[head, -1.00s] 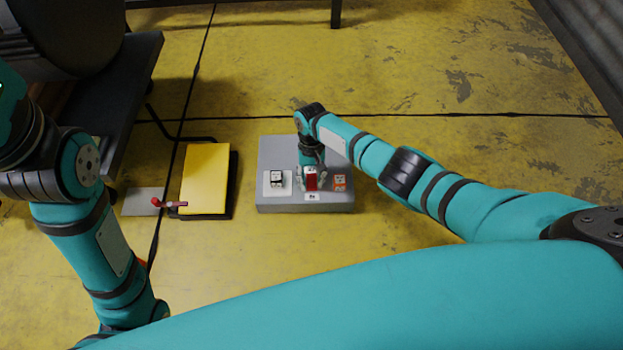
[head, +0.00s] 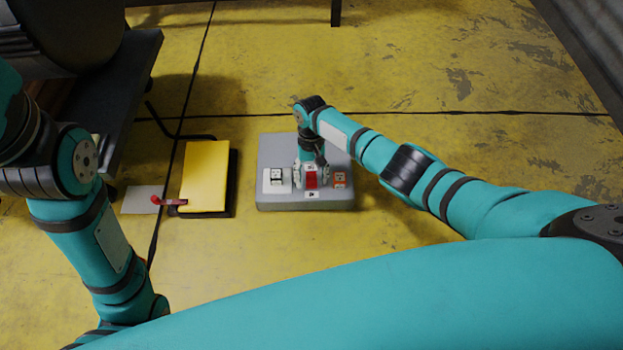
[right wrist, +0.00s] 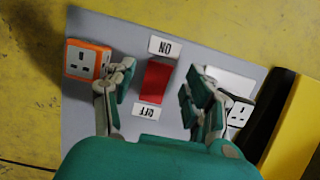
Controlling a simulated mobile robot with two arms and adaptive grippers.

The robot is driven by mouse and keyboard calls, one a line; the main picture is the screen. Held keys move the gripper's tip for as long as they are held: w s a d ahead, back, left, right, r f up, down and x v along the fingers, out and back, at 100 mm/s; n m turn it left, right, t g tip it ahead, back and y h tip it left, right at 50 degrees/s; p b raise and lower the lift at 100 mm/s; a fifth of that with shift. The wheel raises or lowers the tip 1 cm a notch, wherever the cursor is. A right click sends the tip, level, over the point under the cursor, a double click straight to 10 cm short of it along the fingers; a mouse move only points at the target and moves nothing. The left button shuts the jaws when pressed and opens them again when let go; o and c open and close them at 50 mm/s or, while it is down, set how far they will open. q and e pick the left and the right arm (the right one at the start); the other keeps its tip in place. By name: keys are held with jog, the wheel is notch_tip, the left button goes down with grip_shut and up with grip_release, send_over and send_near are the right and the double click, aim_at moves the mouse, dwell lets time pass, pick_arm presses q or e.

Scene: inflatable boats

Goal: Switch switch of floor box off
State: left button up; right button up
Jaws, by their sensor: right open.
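The grey floor box (head: 275,150) lies on the yellow floor, mid-picture in the head view. Its red rocker switch (head: 311,180) also shows in the right wrist view (right wrist: 155,82), between an ON label (right wrist: 165,48) and an OFF label (right wrist: 147,112). My right gripper (head: 310,172) is open above the box, with one finger on each side of the switch. In the right wrist view the fingers (right wrist: 155,95) stand apart from the switch, with nothing held. My left gripper is not in view; only the left arm shows.
A white socket (head: 277,179) and an orange socket (head: 340,179) flank the switch. Left of the box lie a yellow book-like block (head: 206,172) and a red-handled valve-like piece (head: 168,201). A dark bench (head: 140,70) stands upper left. The floor right of the box is clear.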

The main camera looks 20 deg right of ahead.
aim_at(311, 175)
jog(key=v, duration=1)
jog(key=shift+r, duration=0.15)
